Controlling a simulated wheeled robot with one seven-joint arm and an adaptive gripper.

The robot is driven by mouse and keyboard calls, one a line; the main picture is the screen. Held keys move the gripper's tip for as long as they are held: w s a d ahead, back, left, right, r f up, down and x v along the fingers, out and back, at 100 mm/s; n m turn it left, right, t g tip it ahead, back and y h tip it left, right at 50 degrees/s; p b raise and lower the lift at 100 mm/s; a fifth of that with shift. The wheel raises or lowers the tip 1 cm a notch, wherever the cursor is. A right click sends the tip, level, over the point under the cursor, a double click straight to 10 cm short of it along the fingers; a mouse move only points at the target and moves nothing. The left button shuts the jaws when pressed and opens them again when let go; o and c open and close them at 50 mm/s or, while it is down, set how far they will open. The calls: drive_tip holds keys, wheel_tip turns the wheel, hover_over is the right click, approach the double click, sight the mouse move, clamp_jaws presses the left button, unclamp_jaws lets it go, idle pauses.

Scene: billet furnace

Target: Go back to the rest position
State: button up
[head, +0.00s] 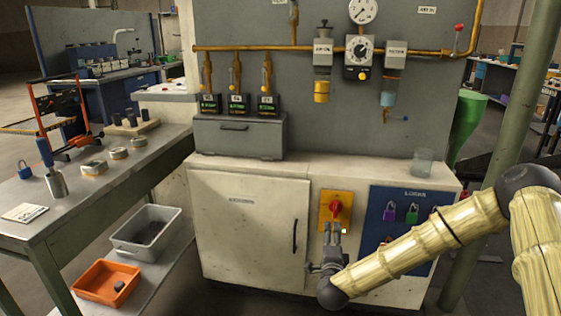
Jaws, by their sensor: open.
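My gripper (332,236) is open and empty at the front of the white cabinet (250,225). Its fingers point up, just below a red rotary switch (337,209) on a yellow plate (328,198). I cannot tell whether the fingertips touch the switch or stand a little in front of it. My arm comes in from the right edge and crosses the lower part of a blue lock board (377,200), hiding some of it. Padlocks, one purple (389,212) and one green (412,213), hang on the board.
A workbench (90,210) on the left holds cylinders, a blue padlock (25,170) and a card. Grey and orange bins (105,283) sit on its lower shelf. A clear beaker (423,161) stands on the cabinet top. A green post (497,165) rises at right, behind my arm.

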drive_tip(key=s+a+f+n+g+y, duration=0.3)
drive_tip(key=s+a+f+n, duration=0.2)
drive_tip(key=s+f, duration=0.45)
drive_tip(key=s+a+f+n+g+y, duration=0.3)
drive_tip(key=s+a+f+n+g, duration=0.15)
drive_tip(key=s+f, duration=0.5)
drive_tip(key=s+d+f+n+g, duration=0.1)
drive_tip(key=s+f+n+g, duration=0.3)
drive_tip(key=s, duration=0.6)
drive_tip(key=s+d+f+n+g, duration=0.25)
drive_tip(key=s+f, duration=0.25)
drive_tip(key=s, duration=0.5)
drive_tip(key=s+d+n+g+h, duration=0.2)
drive_tip(key=s+d+n+g, duration=0.3)
drive_tip(key=s, duration=0.8)
wheel_tip(320, 180, up, 25)
drive_tip(key=m+t+p, duration=0.1)
drive_tip(key=t+p, duration=0.1)
drive_tip(key=p, duration=2.2)
drive_tip(key=shift+w+d+f+p, duration=0.2)
drive_tip(key=shift+d+p, duration=0.1)
drive_tip(key=shift+p, duration=0.1)
